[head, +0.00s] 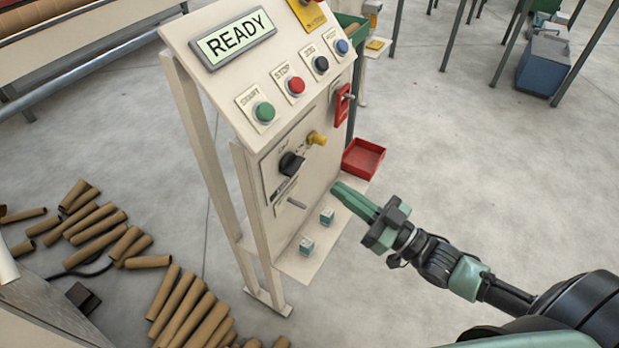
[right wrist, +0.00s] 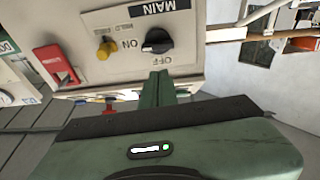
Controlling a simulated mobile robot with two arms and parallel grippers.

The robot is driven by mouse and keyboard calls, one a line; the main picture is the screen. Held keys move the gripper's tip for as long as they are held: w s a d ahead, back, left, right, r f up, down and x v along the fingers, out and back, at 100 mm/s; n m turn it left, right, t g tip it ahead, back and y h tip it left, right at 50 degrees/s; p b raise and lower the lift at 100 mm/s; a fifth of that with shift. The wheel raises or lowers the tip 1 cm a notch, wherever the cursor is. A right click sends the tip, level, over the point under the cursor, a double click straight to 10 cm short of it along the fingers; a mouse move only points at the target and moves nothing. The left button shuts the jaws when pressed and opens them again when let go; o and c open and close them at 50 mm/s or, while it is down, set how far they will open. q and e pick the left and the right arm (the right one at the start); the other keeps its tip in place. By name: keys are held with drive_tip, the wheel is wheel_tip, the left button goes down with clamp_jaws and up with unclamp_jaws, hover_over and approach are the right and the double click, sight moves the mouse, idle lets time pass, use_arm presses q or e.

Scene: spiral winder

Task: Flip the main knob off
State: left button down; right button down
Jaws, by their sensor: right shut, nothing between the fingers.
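The main knob (head: 291,164) is a black rotary knob on the cream front panel of the control stand. In the right wrist view the knob (right wrist: 157,41) appears upside down, with MAIN, ON and OFF lettering around it. Its pale mark appears to face the ON side. My right gripper (head: 341,190) is shut and empty, apart from the panel, to the right of and lower than the knob in the head view. Its green fingers (right wrist: 160,84) point toward the panel just under the knob in the wrist view. My left gripper is not in view.
A yellow knob (head: 316,138) and red switch cover (head: 342,104) sit near the main knob. The display (head: 236,38) reads READY above several push buttons. Small blocks (head: 307,245) and a red tray (head: 363,157) lie below. Cardboard tubes (head: 98,225) litter the left floor.

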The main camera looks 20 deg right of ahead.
sight(292, 165)
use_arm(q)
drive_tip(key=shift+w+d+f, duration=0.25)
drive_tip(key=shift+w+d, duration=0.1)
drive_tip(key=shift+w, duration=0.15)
use_arm(e)
drive_tip(key=r, duration=0.1)
drive_tip(key=y, duration=0.1)
drive_tip(key=s+a+r, duration=0.1)
drive_tip(key=shift+r+n+y, duration=0.3)
drive_tip(key=shift+r+n, duration=0.05)
drive_tip(key=shift+n, duration=0.05)
drive_tip(key=shift+w+a, duration=0.1)
